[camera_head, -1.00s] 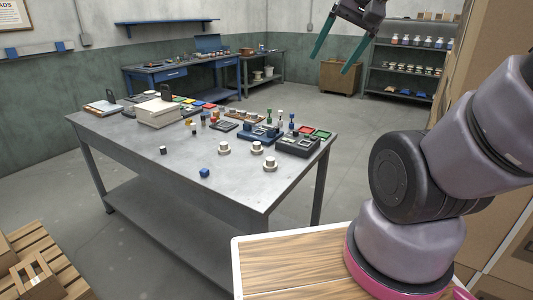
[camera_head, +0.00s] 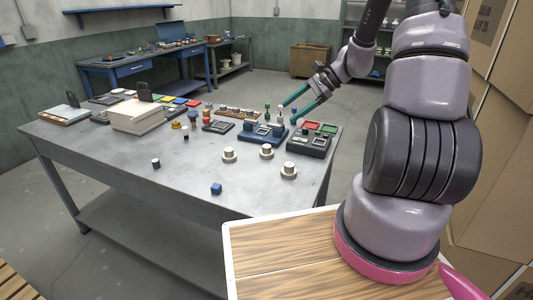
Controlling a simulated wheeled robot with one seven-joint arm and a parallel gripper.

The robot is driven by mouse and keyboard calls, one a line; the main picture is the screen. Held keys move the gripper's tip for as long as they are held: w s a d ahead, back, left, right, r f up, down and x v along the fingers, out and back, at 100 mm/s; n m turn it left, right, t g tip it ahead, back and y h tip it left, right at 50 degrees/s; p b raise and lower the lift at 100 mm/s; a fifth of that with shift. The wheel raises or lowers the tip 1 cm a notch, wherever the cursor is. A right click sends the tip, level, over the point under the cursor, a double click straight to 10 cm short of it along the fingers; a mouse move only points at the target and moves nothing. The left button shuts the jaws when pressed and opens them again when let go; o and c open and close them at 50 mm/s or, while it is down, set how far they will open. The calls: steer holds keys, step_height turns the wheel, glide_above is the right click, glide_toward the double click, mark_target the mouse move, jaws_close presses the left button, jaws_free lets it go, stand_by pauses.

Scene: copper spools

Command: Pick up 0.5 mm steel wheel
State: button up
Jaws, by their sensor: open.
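My gripper (camera_head: 288,112) has two teal fingers, apart and empty. It hangs above the right part of the grey table (camera_head: 180,180), over or behind the blue holder (camera_head: 250,139). Its exact height is hard to judge. Three pale round pieces with silvery tops stand near the table's right end: a left one (camera_head: 229,155), a middle one (camera_head: 266,151) and a right one (camera_head: 288,170). No size label is readable, so I cannot tell which thing is the 0.5 mm steel wheel. Small upright green and white pieces stand close to the fingertips.
A dark tray (camera_head: 308,147), red and green bins, a blue cube (camera_head: 216,189), a small black cylinder (camera_head: 156,163) and a white box (camera_head: 143,115) are on the table. Cardboard boxes (camera_head: 500,150) rise at the right. The table's front left is mostly clear.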

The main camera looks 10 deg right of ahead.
mark_target(269, 146)
steer(key=w+d+f+m+t, duration=0.1)
steer(key=f+m, duration=0.1)
steer(key=f, duration=0.2)
steer(key=w+d+f+m+t+y, duration=0.1)
steer(key=f+m, duration=0.2)
steer(key=f, duration=0.2)
steer(key=w+d+f+m+t+y, duration=0.1)
steer(key=w+f+m, duration=0.1)
steer(key=f, duration=0.3)
steer(key=shift+d+f+m+t, duration=0.15)
steer(key=shift+d+m+t, duration=0.05)
steer(key=shift+m+t, duration=0.1)
steer(key=shift+w+a+f+y, duration=0.15)
steer(key=shift+w+f+y, duration=0.05)
steer(key=shift+y, duration=0.1)
steer(key=x, duration=0.4)
steer(key=shift+w+a+f, duration=0.15)
steer(key=shift+a+f, duration=0.05)
steer(key=shift+a, duration=0.05)
steer(key=x, duration=0.5)
steer(key=shift+w+a+f, duration=0.1)
steer(key=shift+w+a, duration=0.1)
steer(key=shift+w, duration=0.2)
jaws_close()
